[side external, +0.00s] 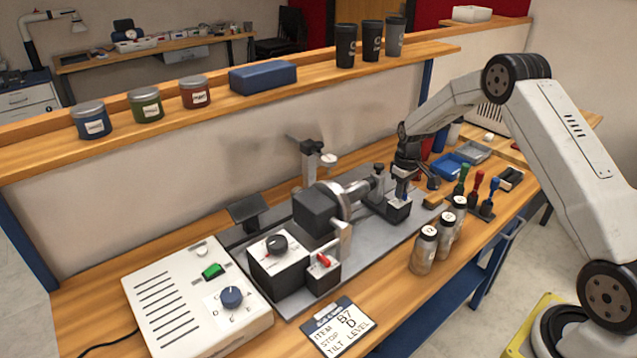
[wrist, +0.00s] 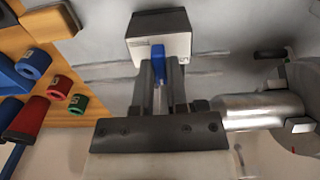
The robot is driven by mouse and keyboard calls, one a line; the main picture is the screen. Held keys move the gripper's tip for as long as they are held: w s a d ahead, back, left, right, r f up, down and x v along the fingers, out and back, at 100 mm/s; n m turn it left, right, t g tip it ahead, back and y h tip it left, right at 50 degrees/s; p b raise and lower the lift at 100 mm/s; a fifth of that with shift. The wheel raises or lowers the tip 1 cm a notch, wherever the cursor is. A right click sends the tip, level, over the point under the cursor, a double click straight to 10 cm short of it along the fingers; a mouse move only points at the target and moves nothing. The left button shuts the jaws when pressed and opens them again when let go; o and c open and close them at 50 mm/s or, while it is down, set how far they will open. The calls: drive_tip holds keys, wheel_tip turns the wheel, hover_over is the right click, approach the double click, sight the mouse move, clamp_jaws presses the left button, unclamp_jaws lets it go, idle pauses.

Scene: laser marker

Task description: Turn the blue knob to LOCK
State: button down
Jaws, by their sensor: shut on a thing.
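A blue lever-like knob (wrist: 158,52) stands on the white face of a dark block (wrist: 158,22) in the wrist view. My gripper (wrist: 159,75) is shut on this knob, one finger on each side. In the side external view my gripper (side external: 404,188) reaches down to the small dark block with a pale face (side external: 398,211) at the right end of the grey machine plate. The knob is mostly hidden there by the fingers. No LOCK marking is readable. Another blue knob (side external: 231,296), round, sits on the white control box (side external: 165,310), away from my gripper.
A metal cylinder (wrist: 262,110) lies right of the fingers in the wrist view. Red, green and blue-handled tools (side external: 478,190) stand right of my gripper. Several capped bottles (side external: 424,250) stand at the front edge. A shelf (side external: 330,80) runs behind.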

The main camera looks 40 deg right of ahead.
drive_tip(key=c, duration=0.6)
unclamp_jaws()
drive_tip(key=shift+c, duration=0.2)
drive_tip(key=shift+r, duration=0.2)
drive_tip(key=shift+r, duration=3.75)
drive_tip(key=shift+r, duration=0.15)
wheel_tip(320, 180, up, 7)
